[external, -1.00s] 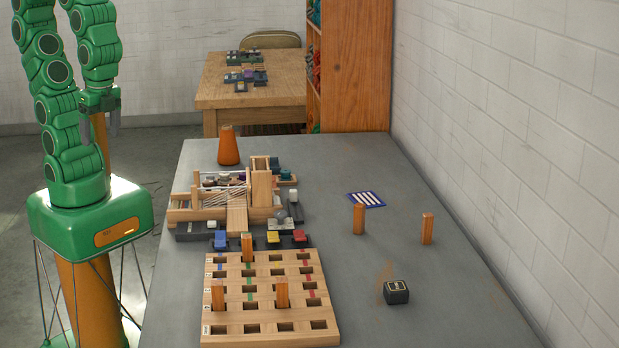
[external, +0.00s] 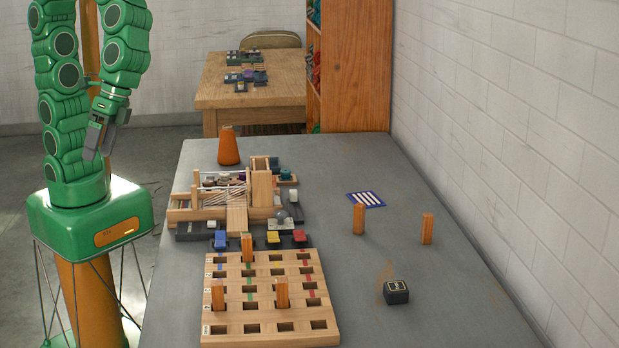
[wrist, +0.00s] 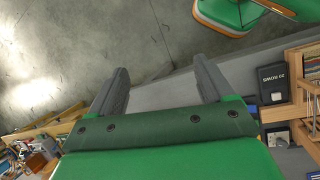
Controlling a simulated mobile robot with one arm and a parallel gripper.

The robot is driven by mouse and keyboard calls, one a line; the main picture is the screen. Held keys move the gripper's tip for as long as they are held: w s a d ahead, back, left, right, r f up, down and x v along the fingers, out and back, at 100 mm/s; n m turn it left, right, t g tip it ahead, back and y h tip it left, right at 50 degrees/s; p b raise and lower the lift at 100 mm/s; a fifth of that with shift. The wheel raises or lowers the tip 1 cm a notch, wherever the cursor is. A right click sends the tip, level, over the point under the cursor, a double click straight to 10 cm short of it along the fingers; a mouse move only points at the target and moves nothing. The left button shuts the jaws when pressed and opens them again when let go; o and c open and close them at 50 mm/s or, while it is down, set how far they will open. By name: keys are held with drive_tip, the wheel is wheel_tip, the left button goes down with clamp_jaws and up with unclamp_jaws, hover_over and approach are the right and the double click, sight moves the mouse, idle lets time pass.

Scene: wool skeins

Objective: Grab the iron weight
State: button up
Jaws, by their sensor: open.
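A small dark block with a pale mark on top (external: 396,291) stands alone on the right front part of the grey table; it looks like the iron weight, but its marking is too small to read. My gripper (external: 99,150) hangs above my base at the far left, off the table and far from that block. Its two grey fingers are apart with nothing between them, as the wrist view (wrist: 162,80) also shows. I cannot make out the dark block on the right of the table in the wrist view.
A slotted wooden board (external: 270,318) with upright orange pegs fills the front left of the table (external: 350,260). Behind it stands a wooden rack (external: 237,215) and an orange cone (external: 229,147).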

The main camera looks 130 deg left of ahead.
drive_tip(key=w+a+f+n+t+h, duration=0.1)
drive_tip(key=w+a+f+n+h, duration=0.15)
drive_tip(key=w, duration=0.85)
drive_tip(key=w+a+f+n+t+h, duration=0.15)
drive_tip(key=w+n, duration=0.25)
drive_tip(key=w, duration=0.8)
drive_tip(key=w+a+f+n+t+h, duration=0.1)
drive_tip(key=w+a+n+h, duration=0.2)
drive_tip(key=w, duration=0.8)
drive_tip(key=n+t+y, duration=0.2)
drive_tip(key=n+t, duration=0.6)
drive_tip(key=n, duration=0.3)
approach(396, 285)
drive_tip(key=shift+w+d+f+g, duration=0.15)
drive_tip(key=shift+w+d+f, duration=0.15)
drive_tip(key=shift+d, duration=0.2)
drive_tip(key=shift+w+d+f+g, duration=0.1)
drive_tip(key=shift+w+d+f, duration=0.2)
drive_tip(key=shift+d, duration=0.2)
drive_tip(key=shift+w+a+x, duration=0.1)
drive_tip(key=shift+x, duration=1.2)
drive_tip(key=shift+w+a+x, duration=0.1)
drive_tip(key=shift+a+x, duration=0.05)
drive_tip(key=shift+x, duration=1.1)
drive_tip(key=shift+w+a+x, duration=0.1)
drive_tip(key=shift+x, duration=1.2)
drive_tip(key=shift+f, duration=0.1)
drive_tip(key=shift+c, duration=0.3)
